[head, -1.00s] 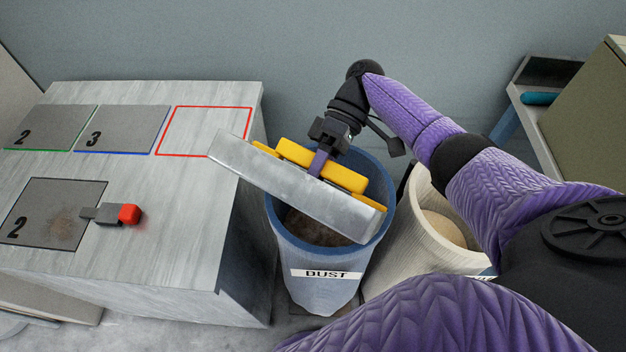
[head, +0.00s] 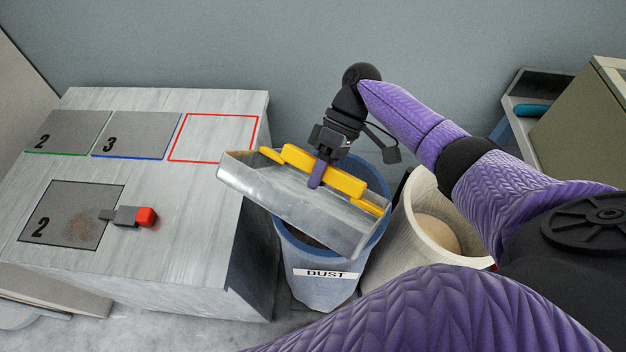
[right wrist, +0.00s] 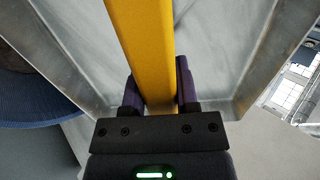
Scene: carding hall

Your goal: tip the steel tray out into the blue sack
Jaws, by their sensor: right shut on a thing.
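The steel tray (head: 290,203) hangs tilted over the blue sack (head: 318,284), which carries a DUST label. The tray's inside faces the camera and looks bare where it shows. My right gripper (head: 318,172) is shut on the tray's yellow handle (head: 345,181) at its back edge. In the right wrist view the yellow handle (right wrist: 143,50) runs between the two fingers, with the tray walls on both sides. The tray hides most of the sack's mouth. My left gripper is not in view.
A grey bench (head: 190,235) stands left of the sack, with numbered plates, a red outlined square (head: 214,137) and a red-handled tool (head: 145,217). A cream sack (head: 425,225) with pale contents stands close on the right. The wall is behind.

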